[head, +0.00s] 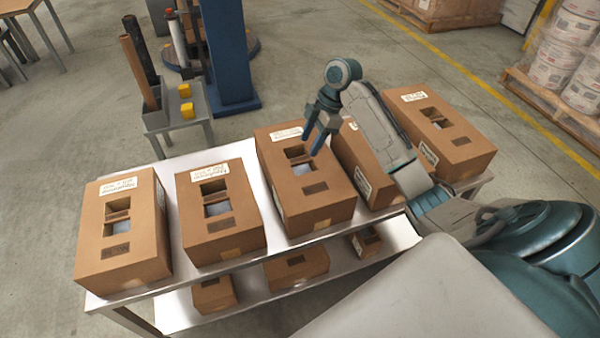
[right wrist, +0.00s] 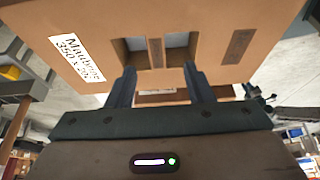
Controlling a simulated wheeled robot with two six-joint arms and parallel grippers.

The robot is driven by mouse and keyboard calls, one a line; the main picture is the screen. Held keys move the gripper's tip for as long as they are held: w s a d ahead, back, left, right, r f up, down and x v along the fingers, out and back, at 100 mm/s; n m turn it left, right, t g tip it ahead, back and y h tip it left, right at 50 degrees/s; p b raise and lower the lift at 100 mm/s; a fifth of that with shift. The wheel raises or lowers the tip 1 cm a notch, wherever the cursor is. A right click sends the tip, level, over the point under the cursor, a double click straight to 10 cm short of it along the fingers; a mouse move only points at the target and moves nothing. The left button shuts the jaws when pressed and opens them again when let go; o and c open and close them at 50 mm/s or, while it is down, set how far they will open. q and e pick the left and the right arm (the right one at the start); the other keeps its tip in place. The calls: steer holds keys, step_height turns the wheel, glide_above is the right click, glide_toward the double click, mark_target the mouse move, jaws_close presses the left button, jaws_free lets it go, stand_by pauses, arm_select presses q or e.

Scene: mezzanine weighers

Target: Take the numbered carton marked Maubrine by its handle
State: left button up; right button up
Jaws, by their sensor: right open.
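The carton marked Maubrine (right wrist: 250,25) shows its printed white label (right wrist: 77,57) in the right wrist view. Two openings in its top leave a cardboard strip, the handle (right wrist: 155,52), between them. In the head view it appears to be the middle carton (head: 325,208) on the upper shelf. My right gripper (head: 316,142) is over that carton's top, near the openings. In the right wrist view, my right gripper (right wrist: 158,84) is open, its two fingers apart with nothing between them. Whether the fingertips touch the carton is unclear. My left gripper is out of view.
Similar cartons stand left (head: 123,235), nearer left (head: 218,220) and right (head: 440,130) on the white shelf unit (head: 180,262). Another (head: 360,165) is close beside the middle one, partly behind my right arm. Smaller cartons (head: 297,268) lie below. A blue column (head: 228,50) stands behind.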

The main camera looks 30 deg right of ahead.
mark_target(301, 158)
steer(key=x, duration=0.5)
steer(key=shift+w+f, duration=0.25)
steer(key=shift+f, duration=0.1)
jaws_close()
